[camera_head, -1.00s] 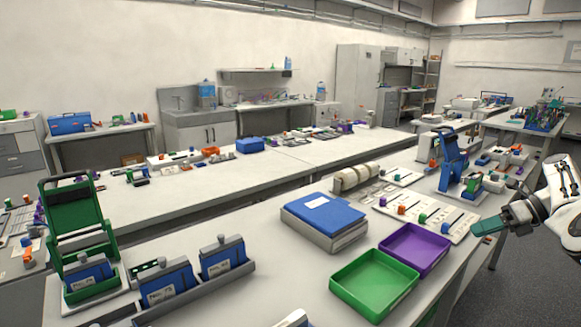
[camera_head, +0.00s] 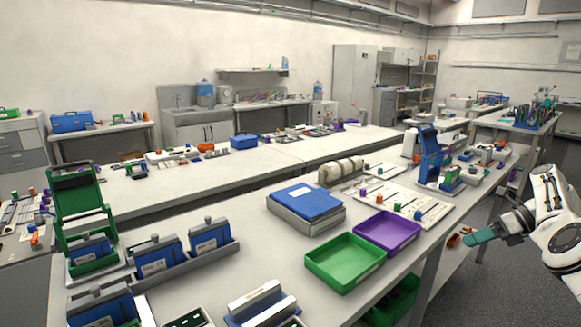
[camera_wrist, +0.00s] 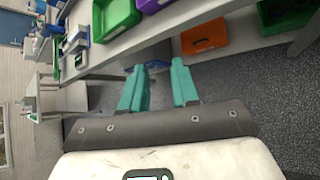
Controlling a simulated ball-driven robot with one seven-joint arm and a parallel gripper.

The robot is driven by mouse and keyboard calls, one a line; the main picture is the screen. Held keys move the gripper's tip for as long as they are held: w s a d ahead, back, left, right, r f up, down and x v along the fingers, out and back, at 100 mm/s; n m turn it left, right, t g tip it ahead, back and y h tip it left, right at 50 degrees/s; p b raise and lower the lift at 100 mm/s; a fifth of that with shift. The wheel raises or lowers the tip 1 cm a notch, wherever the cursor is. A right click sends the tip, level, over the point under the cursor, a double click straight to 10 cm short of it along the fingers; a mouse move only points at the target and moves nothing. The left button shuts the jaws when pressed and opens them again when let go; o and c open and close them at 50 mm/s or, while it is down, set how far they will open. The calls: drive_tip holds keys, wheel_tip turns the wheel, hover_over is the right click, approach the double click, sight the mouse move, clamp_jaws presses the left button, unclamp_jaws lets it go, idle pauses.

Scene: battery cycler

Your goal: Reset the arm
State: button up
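My gripper (camera_head: 482,236) is at the right of the head view, past the right edge of the near bench and over the floor side. In the wrist view its two teal fingers (camera_wrist: 160,90) stand apart with nothing between them. The arm is folded close at the right edge of the head view. No object is held.
The near bench (camera_head: 255,262) carries a green tray (camera_head: 345,262), a purple tray (camera_head: 388,231), a blue-topped box (camera_head: 306,203) and several blue battery units (camera_head: 157,257). A green fixture (camera_head: 78,210) stands at left. An orange bin (camera_wrist: 204,36) is on a lower shelf. Grey floor (camera_wrist: 235,85) is clear.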

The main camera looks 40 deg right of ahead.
drive_tip(key=w+a+f+n+g+h, duration=0.1)
drive_tip(key=a+f+n+g, duration=0.2)
drive_tip(key=a+f+n, duration=0.55)
drive_tip(key=w+a+f+n+g+h, duration=0.15)
drive_tip(key=a+f, duration=0.45)
drive_tip(key=f, duration=0.7)
drive_tip(key=s+a+f+n+g, duration=0.2)
drive_tip(key=s+a+f+n, duration=0.1)
drive_tip(key=a+f+n, duration=0.5)
drive_tip(key=s+a+r+n+h, duration=0.1)
drive_tip(key=s+a+n, duration=0.4)
drive_tip(key=a, duration=0.3)
drive_tip(key=s+a+r+n+h, duration=0.1)
drive_tip(key=s+a+r+n, duration=0.1)
drive_tip(key=s+a+n, duration=0.3)
drive_tip(key=s+a+r+n+g+h, duration=0.1)
drive_tip(key=s+a+r+n, duration=0.1)
drive_tip(key=s+a+n, duration=0.4)
drive_tip(key=a+n, duration=0.3)
drive_tip(key=a, duration=0.4)
drive_tip(key=shift+r+h, duration=0.15)
drive_tip(key=shift+h, duration=0.2)
